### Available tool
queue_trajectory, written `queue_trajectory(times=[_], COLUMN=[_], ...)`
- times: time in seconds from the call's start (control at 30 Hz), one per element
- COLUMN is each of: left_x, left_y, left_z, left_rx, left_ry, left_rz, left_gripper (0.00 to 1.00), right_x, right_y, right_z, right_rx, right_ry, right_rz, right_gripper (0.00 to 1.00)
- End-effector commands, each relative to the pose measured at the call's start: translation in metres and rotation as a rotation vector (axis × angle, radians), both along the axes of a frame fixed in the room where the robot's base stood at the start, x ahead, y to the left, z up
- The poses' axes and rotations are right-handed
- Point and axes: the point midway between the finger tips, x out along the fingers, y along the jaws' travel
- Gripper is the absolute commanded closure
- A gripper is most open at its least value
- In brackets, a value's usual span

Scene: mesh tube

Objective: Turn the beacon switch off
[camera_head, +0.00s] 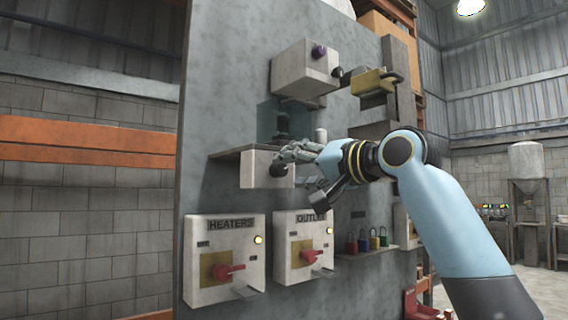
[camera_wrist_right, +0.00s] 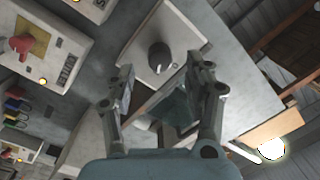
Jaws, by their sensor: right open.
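A white box with a black rotary knob (camera_head: 278,169) sits on the grey panel, just left of my right gripper. In the right wrist view this knob (camera_wrist_right: 159,56) shows on a pale plate, beyond and between my fingertips. No beacon label is readable, so I cannot tell for sure that it is the beacon switch. My right gripper (camera_head: 302,172) is open and empty, its fingers pointing toward the knob; the right wrist view shows its fingers spread apart (camera_wrist_right: 160,85). I see no finger touching the knob. My left gripper is out of view.
Below are the HEATERS box (camera_head: 229,250) and a second box (camera_head: 304,247), both with red handles and lit lamps. Coloured padlocks (camera_head: 368,240) stand on a small shelf. A box with a purple button (camera_head: 305,70) is above. A teal transparent guard (camera_head: 275,122) stands above the knob.

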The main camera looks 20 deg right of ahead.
Motion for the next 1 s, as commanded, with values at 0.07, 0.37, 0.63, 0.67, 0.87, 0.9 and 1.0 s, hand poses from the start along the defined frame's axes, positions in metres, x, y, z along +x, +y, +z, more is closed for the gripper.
queue_trajectory(times=[0.07,0.37,0.63,0.67,0.87,0.9,1.0], left_x=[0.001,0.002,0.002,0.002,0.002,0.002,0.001], left_y=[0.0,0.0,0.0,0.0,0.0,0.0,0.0], left_z=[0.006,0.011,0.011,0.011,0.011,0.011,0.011], left_rx=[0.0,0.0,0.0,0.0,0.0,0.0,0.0], left_ry=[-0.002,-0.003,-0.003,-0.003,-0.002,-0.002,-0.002], left_rz=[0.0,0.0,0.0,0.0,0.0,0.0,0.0], left_gripper=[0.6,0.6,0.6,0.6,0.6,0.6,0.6], right_x=[0.012,0.034,0.034,0.034,0.034,0.034,0.034], right_y=[0.007,0.016,0.015,0.015,0.015,0.015,0.015], right_z=[0.002,0.0,-0.001,-0.001,-0.001,-0.001,-0.001], right_rx=[0.003,-0.001,-0.002,-0.002,-0.002,-0.002,-0.001], right_ry=[0.002,0.0,0.0,0.0,0.0,0.0,0.0], right_rz=[0.004,-0.001,-0.001,-0.001,-0.001,-0.001,-0.001], right_gripper=[0.47,0.47,0.54,0.58,0.84,0.89,1.0])
